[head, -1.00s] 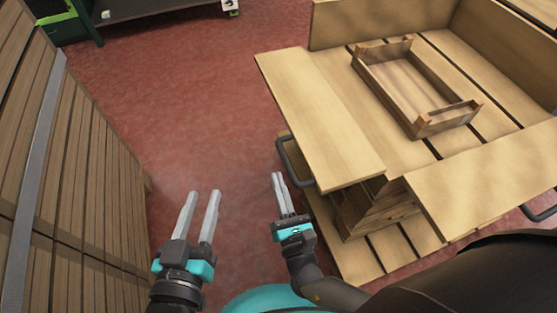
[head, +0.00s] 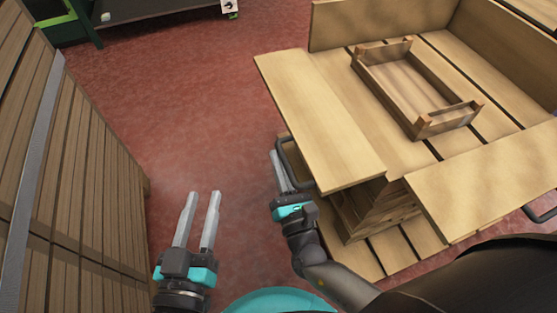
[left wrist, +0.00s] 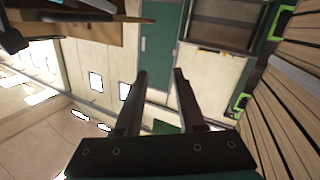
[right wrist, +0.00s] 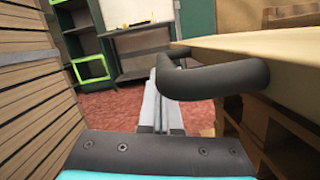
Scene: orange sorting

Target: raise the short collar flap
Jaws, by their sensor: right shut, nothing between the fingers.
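A light wooden collar flap (head: 318,120) lies folded outward, roughly level, on the left side of the wooden box. A dark handle (head: 291,165) sits at its outer edge; it also shows large in the right wrist view (right wrist: 225,78). My right gripper (head: 275,153) is shut and empty, its fingers just left of the handle. In the right wrist view the handle overlaps part of the fingers (right wrist: 156,75); I cannot tell whether they touch. My left gripper (head: 203,194) is open and empty over the floor, left of the flap.
A second folded flap (head: 490,180) with its own handle (head: 541,213) is at the lower right. A small wooden crate (head: 391,95) lies inside the box. A slatted wooden stack (head: 75,190) stands at left. Red floor (head: 200,100) is clear between.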

